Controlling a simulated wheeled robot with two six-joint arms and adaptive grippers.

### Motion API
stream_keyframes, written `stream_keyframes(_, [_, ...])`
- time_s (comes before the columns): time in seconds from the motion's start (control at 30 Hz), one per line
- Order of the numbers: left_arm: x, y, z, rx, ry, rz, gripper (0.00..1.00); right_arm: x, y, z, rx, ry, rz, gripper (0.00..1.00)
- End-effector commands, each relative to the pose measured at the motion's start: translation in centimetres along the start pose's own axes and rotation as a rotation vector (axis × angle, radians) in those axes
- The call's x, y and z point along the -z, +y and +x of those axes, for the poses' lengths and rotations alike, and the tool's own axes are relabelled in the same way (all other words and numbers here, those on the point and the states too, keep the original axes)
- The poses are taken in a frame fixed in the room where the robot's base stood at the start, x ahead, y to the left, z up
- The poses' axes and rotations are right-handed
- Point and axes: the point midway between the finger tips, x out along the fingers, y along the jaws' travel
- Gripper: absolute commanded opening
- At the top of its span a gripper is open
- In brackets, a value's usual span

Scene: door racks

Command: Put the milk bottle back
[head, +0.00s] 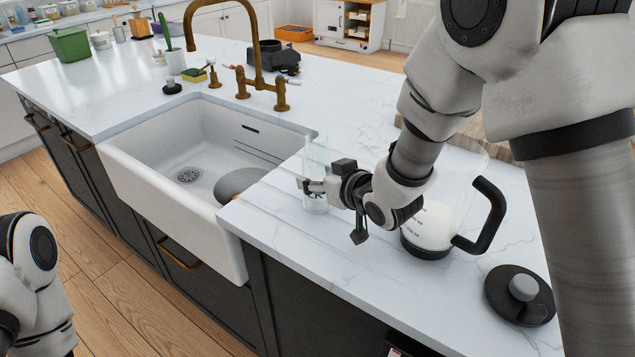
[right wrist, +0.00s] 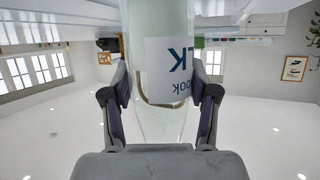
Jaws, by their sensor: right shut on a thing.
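A clear glass milk bottle (head: 317,158) stands on the white marble counter just right of the sink. My right gripper (head: 308,185) reaches it from the right and is shut around its body. In the right wrist view the bottle (right wrist: 165,60) lies between the two fingers of the gripper (right wrist: 163,95), with a white label and dark letters facing the camera. The gripper hides part of the bottle in the head view. Only a piece of my left arm shows at the lower left of the head view; its gripper is out of view.
A glass jug with a black handle (head: 483,215) stands right of the gripper, close to my arm. A black lid (head: 520,294) lies near the counter's front edge. The white sink (head: 190,140) with a brass tap (head: 255,50) is to the left. Counter behind the bottle is mostly clear.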

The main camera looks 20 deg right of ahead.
Motion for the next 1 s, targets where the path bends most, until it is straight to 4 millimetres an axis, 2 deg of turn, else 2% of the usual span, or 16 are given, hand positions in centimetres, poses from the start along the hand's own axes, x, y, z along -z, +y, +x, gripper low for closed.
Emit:
stream_keyframes(0.03, [0.0, 0.0, 0.5, 0.0, 0.0, 0.0, 0.4, -0.4, -0.1, 0.1, 0.0, 0.003, -0.001, 0.0])
stream_keyframes(0.4, [0.0, 0.0, 0.6, 0.0, 0.0, 0.0, 0.4, -0.6, -0.1, 0.2, 0.0, 0.003, 0.0, 0.0])
stream_keyframes(0.43, [0.0, 0.0, 0.5, 0.0, 0.0, 0.0, 0.4, -0.6, -0.1, 0.1, 0.0, 0.001, 0.0, 0.7])
stream_keyframes(0.47, [0.0, 0.0, 0.4, 0.0, 0.0, 0.0, 0.4, -0.6, -0.1, 0.1, 0.0, 0.001, 0.0, 0.8])
stream_keyframes(0.5, [0.0, 0.0, 0.4, 0.0, 0.0, 0.0, 0.4, -0.6, -0.1, 0.1, 0.0, 0.001, 0.0, 0.84])
stream_keyframes(0.77, [0.0, 0.0, 0.4, 0.0, 0.001, 0.0, 0.4, -0.5, -0.1, 0.1, 0.0, 0.001, 0.0, 0.84])
stream_keyframes(1.0, [0.0, 0.0, -0.7, 0.0, 0.001, 0.0, 0.4, 0.7, 0.1, -0.2, 0.0, 0.001, 0.0, 0.84])
